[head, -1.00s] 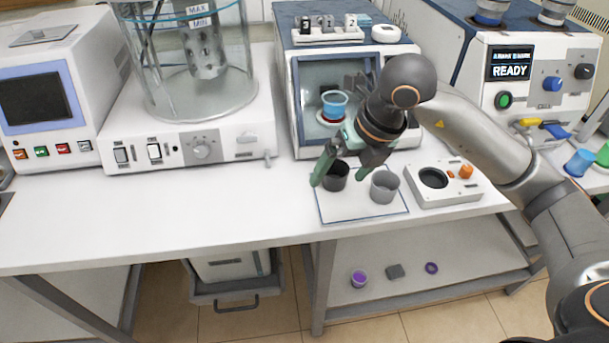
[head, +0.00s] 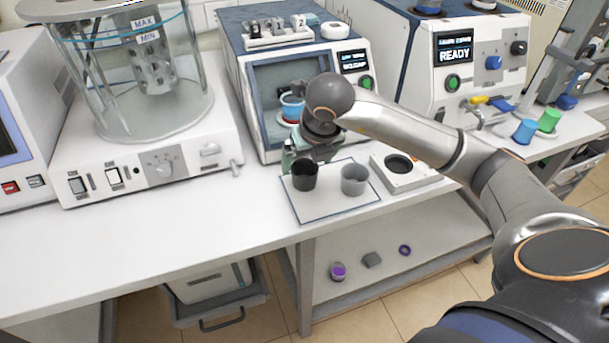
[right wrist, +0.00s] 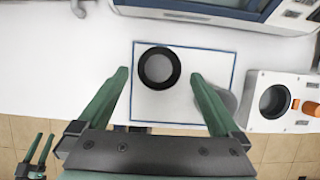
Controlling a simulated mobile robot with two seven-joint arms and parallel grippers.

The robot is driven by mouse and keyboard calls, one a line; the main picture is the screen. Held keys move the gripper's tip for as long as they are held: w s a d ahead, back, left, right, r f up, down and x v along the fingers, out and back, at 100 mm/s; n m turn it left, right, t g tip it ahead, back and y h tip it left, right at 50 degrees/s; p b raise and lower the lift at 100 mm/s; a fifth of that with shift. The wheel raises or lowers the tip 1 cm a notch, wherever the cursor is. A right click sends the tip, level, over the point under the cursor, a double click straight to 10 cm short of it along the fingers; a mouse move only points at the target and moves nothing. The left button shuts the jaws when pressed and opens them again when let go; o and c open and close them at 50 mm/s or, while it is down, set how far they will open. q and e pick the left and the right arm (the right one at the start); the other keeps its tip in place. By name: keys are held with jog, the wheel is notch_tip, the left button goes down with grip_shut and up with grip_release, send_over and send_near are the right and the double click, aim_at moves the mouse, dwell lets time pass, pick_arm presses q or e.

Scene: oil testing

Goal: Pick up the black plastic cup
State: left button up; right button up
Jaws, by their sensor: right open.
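The black plastic cup (head: 305,175) stands upright on a blue-edged white mat (head: 316,206) on the bench. My right gripper (head: 302,157) is at the cup's far side in the head view, its fingers partly hidden. In the right wrist view the right gripper (right wrist: 160,75) is open, with its green fingers apart. The black cup (right wrist: 159,68) lies between the fingertips there, nearer the left one; contact cannot be told. A small gripper with green fingers spread apart, apparently my left gripper (right wrist: 38,150), shows at the lower left of that view.
A grey cup (head: 354,180) stands just right of the black cup, close to the right finger. A white device with a round opening (head: 405,172) is further right. A glass-fronted machine (head: 290,90) stands behind.

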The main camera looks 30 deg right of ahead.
aim_at(305, 169)
jog(key=x, duration=0.4)
jog(key=shift+w+f+p, duration=0.1)
jog(key=shift+f+p, duration=0.2)
jog(key=shift+p, duration=0.05)
jog(key=c, duration=1.3)
jog(key=shift+r, duration=0.1)
